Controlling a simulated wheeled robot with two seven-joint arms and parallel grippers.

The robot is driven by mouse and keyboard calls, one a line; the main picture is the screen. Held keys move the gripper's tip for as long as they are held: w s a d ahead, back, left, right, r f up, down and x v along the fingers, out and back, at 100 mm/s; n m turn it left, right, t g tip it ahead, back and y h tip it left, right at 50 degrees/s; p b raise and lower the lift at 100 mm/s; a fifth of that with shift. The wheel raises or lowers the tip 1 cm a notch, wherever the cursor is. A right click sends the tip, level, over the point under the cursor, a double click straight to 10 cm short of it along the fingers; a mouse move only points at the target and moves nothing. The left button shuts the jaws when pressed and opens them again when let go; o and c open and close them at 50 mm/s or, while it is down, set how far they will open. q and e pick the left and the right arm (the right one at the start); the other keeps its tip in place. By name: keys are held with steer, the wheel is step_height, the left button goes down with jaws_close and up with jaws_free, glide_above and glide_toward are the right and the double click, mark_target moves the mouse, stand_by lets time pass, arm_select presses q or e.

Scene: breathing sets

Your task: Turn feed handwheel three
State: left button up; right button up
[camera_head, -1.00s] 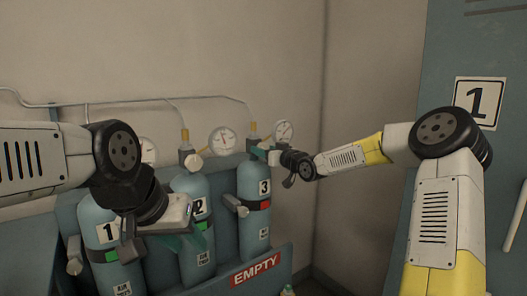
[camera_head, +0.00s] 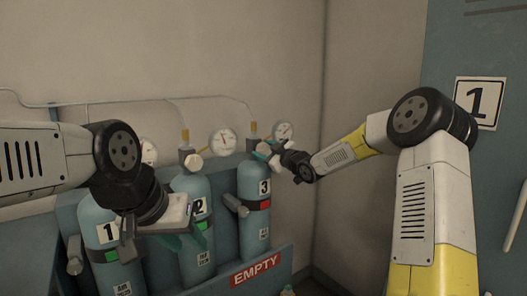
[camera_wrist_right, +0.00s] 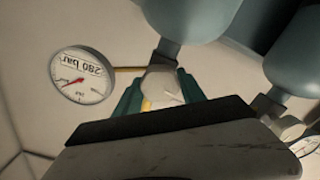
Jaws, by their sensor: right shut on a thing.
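Cylinder three (camera_head: 254,215) is the rightmost blue cylinder, with a "3" label and a red tag. Its pale feed handwheel (camera_head: 264,148) sits at the top, partly hidden by my right gripper (camera_head: 268,154). In the right wrist view the handwheel (camera_wrist_right: 160,84) is between the teal fingers of my right gripper (camera_wrist_right: 158,95), which is shut on it. A gauge (camera_wrist_right: 82,76) beside it reads "280 bar" on its label. My left gripper (camera_head: 185,240) hangs in front of cylinders one and two, with teal fingers; its opening is unclear.
Cylinder one (camera_head: 100,225) and cylinder two (camera_head: 190,185) stand to the left, with green tags. The blue rack front carries an "EMPTY" sign (camera_head: 255,269). A blue cabinet marked "1" (camera_head: 440,80) stands at the right.

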stand_by(0.4)
steer(key=o, duration=1.4)
steer(key=shift+c, duration=0.2)
steer(key=v, duration=0.8)
steer(key=shift+w, duration=0.1)
